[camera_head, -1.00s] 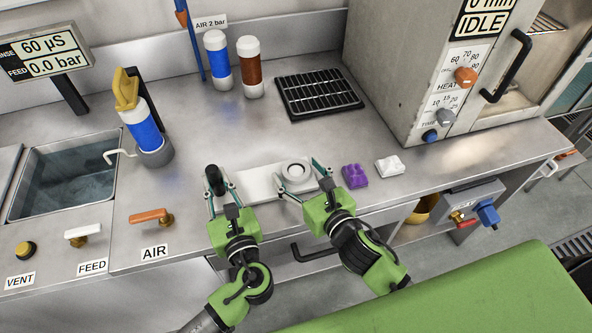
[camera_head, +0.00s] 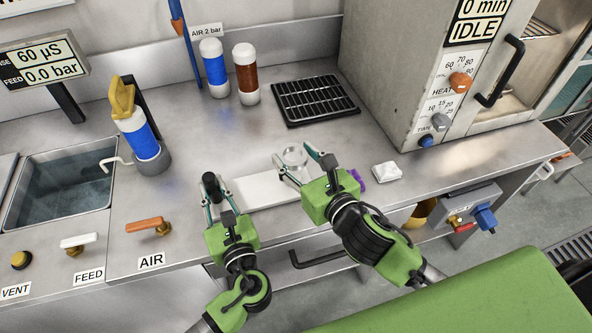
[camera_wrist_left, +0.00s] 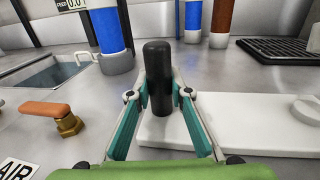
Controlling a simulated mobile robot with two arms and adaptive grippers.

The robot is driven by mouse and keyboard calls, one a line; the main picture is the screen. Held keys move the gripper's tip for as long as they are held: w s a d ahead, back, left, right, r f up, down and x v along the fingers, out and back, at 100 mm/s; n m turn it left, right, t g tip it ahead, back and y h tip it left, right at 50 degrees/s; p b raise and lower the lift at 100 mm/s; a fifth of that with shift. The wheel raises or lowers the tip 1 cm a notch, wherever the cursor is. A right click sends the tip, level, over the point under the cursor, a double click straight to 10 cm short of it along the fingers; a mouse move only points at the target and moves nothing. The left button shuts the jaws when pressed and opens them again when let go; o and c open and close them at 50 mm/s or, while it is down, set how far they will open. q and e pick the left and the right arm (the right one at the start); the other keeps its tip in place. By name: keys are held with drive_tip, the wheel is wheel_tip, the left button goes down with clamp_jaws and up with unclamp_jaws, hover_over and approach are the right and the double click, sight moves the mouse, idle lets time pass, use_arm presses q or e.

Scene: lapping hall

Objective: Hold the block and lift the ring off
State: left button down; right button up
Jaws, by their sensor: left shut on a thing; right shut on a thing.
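The white block (camera_head: 262,190) lies flat on the steel bench; it also shows in the left wrist view (camera_wrist_left: 235,128). A black upright knob (camera_head: 210,182) stands at its left end, and my left gripper (camera_head: 217,192) is shut around it. The left wrist view shows the knob (camera_wrist_left: 158,75) between the fingers. My right gripper (camera_head: 294,155) is shut on the pale ring (camera_head: 295,158), which appears raised above the block's right end. The wrist view shows a round white part (camera_wrist_left: 309,109) on the block's right side; I cannot tell whether it is a seat or the ring.
A white piece (camera_head: 386,172) and a purple piece (camera_head: 357,175), partly hidden by my right gripper, lie to the right. A black rack (camera_head: 315,100) and two bottles stand behind. The AIR lever (camera_head: 147,225) is left of my left gripper. An oven (camera_head: 420,80) stands at the right.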

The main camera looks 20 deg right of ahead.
drive_tip(key=shift+r, duration=0.95)
use_arm(q)
drive_tip(key=c, duration=1.8)
unclamp_jaws()
drive_tip(key=shift+o, duration=0.2)
drive_tip(key=s, duration=0.4)
drive_tip(key=s+d, duration=0.1)
drive_tip(key=s, duration=0.3)
drive_tip(key=s+d, duration=0.1)
drive_tip(key=s, duration=0.3)
